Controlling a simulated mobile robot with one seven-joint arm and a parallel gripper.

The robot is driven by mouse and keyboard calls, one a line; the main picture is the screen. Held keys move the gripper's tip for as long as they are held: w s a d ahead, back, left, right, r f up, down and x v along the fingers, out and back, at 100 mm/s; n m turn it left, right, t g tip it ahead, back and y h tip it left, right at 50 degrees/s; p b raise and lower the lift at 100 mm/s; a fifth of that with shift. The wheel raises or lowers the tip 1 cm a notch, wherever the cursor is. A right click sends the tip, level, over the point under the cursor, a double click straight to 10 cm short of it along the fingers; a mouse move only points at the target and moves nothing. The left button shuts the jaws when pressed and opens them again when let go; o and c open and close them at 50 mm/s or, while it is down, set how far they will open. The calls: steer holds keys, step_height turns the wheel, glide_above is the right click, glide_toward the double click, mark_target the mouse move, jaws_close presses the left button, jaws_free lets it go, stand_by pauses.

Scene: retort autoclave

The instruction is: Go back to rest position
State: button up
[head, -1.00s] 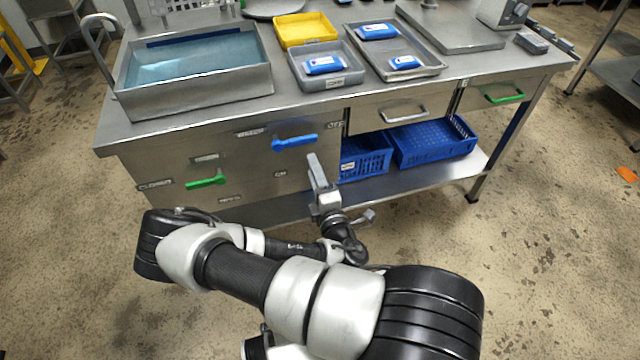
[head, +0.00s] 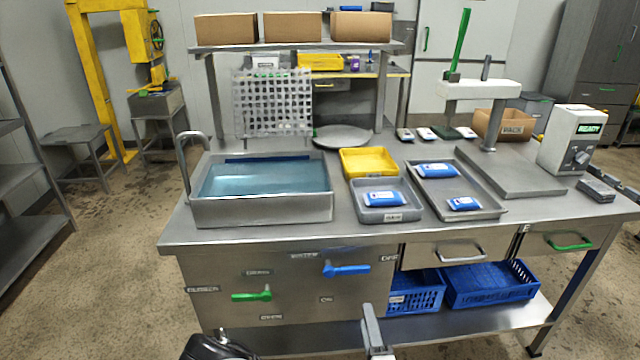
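Only the upper end of my gripper (head: 373,330) shows at the bottom edge of the head view, in front of the bench's lower shelf. One grey finger-like part points up; the rest is cut off, so I cannot tell whether it is open or shut. A black part of my arm (head: 218,346) shows at the bottom left of it. The steel workbench (head: 350,238) stands ahead, apart from the gripper as far as I can see.
The bench carries a water basin (head: 262,210), a yellow tray (head: 368,150), a grey tray (head: 398,213) and a steel tray (head: 487,213) with blue-and-white pouches. Its front has a blue lever (head: 346,269) and a green lever (head: 252,296). Blue crates (head: 490,284) sit below. Floor at left is clear.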

steer(key=w+a+r+m+g+y, duration=0.1)
steer(key=a+r+m+g, duration=0.35)
steer(key=r+m, duration=0.4)
steer(key=w+a+r+m+g, duration=0.1)
steer(key=a+r+m+g, duration=0.3)
steer(key=r+m+g, duration=0.4)
steer(key=s+d+r+m, duration=0.1)
steer(key=s+d+r, duration=0.2)
steer(key=s+r, duration=0.6)
steer(key=s+d+r, duration=0.4)
steer(key=s+r, duration=0.3)
steer(key=s, duration=0.3)
step_height(320, 180, up, 18)
steer(key=p, duration=1.8)
steer(key=shift+a+r+h+p, duration=0.25)
steer(key=shift+a+h+p, duration=0.05)
